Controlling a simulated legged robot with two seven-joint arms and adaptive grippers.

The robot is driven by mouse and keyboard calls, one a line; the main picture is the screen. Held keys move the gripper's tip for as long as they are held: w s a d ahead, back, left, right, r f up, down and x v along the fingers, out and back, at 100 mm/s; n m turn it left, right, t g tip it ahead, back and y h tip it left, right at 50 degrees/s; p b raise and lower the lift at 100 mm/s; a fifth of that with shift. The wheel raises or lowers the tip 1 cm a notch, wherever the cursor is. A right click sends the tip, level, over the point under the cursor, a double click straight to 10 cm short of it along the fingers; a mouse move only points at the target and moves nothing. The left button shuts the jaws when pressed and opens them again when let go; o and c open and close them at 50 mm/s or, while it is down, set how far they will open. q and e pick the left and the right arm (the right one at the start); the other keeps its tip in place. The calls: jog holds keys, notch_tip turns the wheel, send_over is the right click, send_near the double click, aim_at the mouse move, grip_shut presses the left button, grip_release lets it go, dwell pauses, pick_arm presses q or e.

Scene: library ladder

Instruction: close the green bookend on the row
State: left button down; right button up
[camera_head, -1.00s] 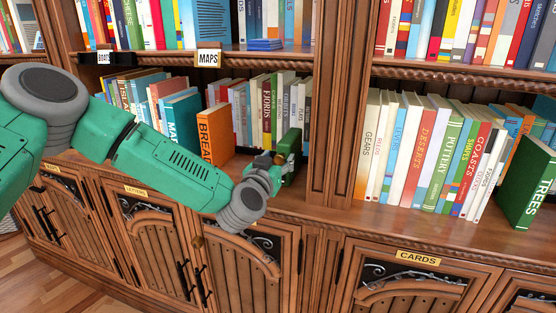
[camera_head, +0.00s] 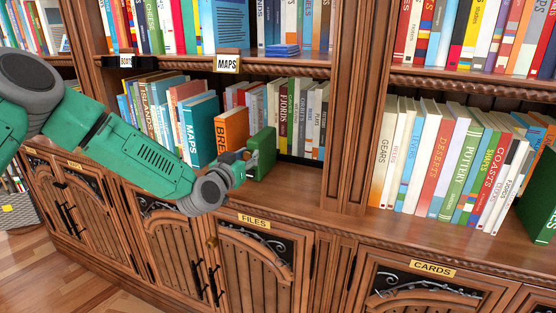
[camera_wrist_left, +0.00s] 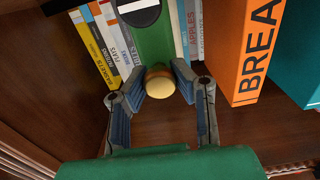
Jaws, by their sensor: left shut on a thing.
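The green bookend (camera_head: 263,150) stands upright on the middle shelf, in front of part of the row of books (camera_head: 292,118). In the left wrist view it is a green block (camera_wrist_left: 152,38) with a round yellowish knob (camera_wrist_left: 159,81) facing me. My left gripper (camera_head: 238,164) is shut on the bookend at its knob; in the wrist view the fingers (camera_wrist_left: 158,88) flank the knob. The bookend hides the lower part of some books behind it. My right gripper is in neither view.
The orange BREAD book (camera_head: 231,131) stands close to the left of the bookend, and also shows in the wrist view (camera_wrist_left: 257,50). A teal MAPS book (camera_head: 200,130) is further left. A wooden upright (camera_head: 347,120) closes the bay on the right. Bare shelf lies in front.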

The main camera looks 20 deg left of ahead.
pick_arm(q)
jog(key=a, duration=1.2)
jog(key=shift+w+a+r, duration=0.1)
jog(key=shift+w+a, duration=0.1)
jog(key=shift+w, duration=0.05)
jog(key=shift+a, duration=0.75)
jog(key=shift+r, duration=0.1)
jog(key=c, duration=1.3)
grip_release()
jog(key=shift+a, duration=0.15)
jog(key=shift+s+f, duration=0.1)
jog(key=shift+f, duration=0.1)
jog(key=s, duration=1.2)
jog(key=shift+a, duration=0.35)
